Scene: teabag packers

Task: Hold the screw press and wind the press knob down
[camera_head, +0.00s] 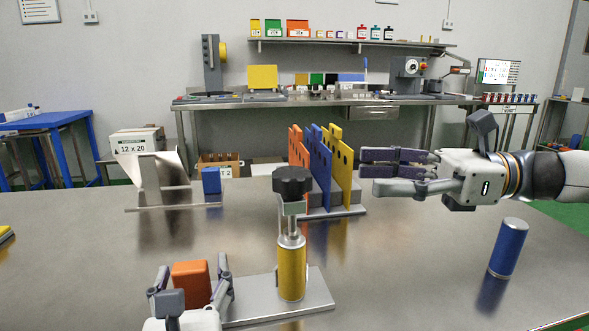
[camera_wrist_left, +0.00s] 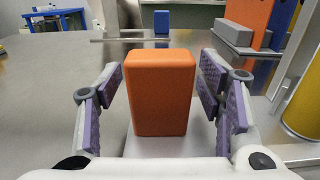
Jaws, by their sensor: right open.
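The screw press has a black press knob (camera_head: 292,182) on top, a yellow column (camera_head: 291,270) and a flat metal base plate (camera_head: 318,295). An orange block (camera_head: 191,284) stands upright at the left end of the plate. My left gripper (camera_head: 191,270) is open, with its fingers on either side of the orange block. In the left wrist view the block (camera_wrist_left: 160,92) sits between the purple pads with a gap on each side. My right gripper (camera_head: 370,172) is open and empty, to the right of the knob, fingers pointing left.
A rack with orange, blue and yellow boards (camera_head: 320,160) stands behind the press. A blue cylinder (camera_head: 508,248) stands at right. A metal stand (camera_head: 150,185) and a small blue block (camera_head: 211,181) are at back left. The table's left middle is clear.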

